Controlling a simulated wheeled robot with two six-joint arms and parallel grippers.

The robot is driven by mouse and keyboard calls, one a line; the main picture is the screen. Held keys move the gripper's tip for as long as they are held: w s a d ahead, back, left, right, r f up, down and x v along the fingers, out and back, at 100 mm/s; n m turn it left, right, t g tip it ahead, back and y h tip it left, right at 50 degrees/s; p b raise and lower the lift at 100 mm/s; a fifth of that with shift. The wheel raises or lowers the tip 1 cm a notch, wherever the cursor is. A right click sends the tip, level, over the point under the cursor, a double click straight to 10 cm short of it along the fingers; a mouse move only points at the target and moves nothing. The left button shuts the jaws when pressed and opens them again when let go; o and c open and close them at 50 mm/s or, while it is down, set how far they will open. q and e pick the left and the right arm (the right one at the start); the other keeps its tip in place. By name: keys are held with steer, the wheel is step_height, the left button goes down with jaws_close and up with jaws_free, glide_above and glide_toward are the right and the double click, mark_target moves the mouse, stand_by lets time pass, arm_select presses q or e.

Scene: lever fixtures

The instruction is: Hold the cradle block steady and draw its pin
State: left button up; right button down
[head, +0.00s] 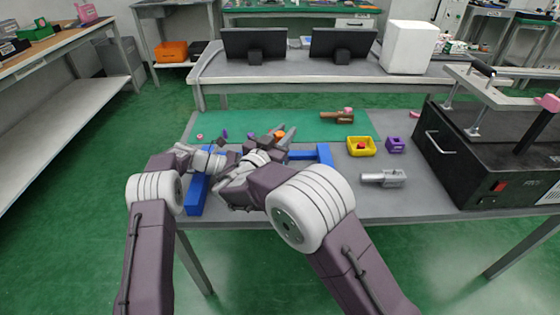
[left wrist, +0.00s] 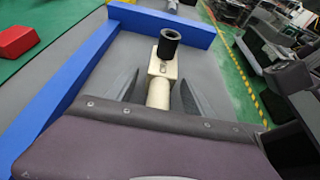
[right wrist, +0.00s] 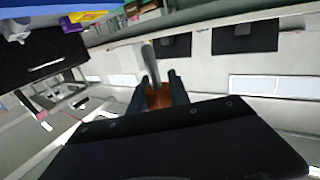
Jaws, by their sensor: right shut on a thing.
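A cream block (left wrist: 162,66) with a round handle and an upright, hollow-looking black tube (left wrist: 169,42) looks like the cradle block. It sits beside blue walls (left wrist: 75,75) in the left wrist view. My left gripper (left wrist: 160,78) has one finger on each side of the handle, with gaps showing. My right gripper (right wrist: 158,80) is shut on an orange-brown piece (right wrist: 158,98), with a grey rod (right wrist: 150,60) standing out beyond it. This looks like the pin. The orange piece also shows in the head view (head: 280,134). My arms hide the block there.
A grey handled block (head: 385,178), a yellow tray (head: 361,147), a purple box (head: 395,144) and a brown handled piece (head: 338,116) lie to the right. A black machine (head: 470,160) stands at the far right. The green mat (head: 310,127) has free room.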

arm_select(q)
steer(key=v, duration=1.2)
steer(key=shift+a, duration=0.1)
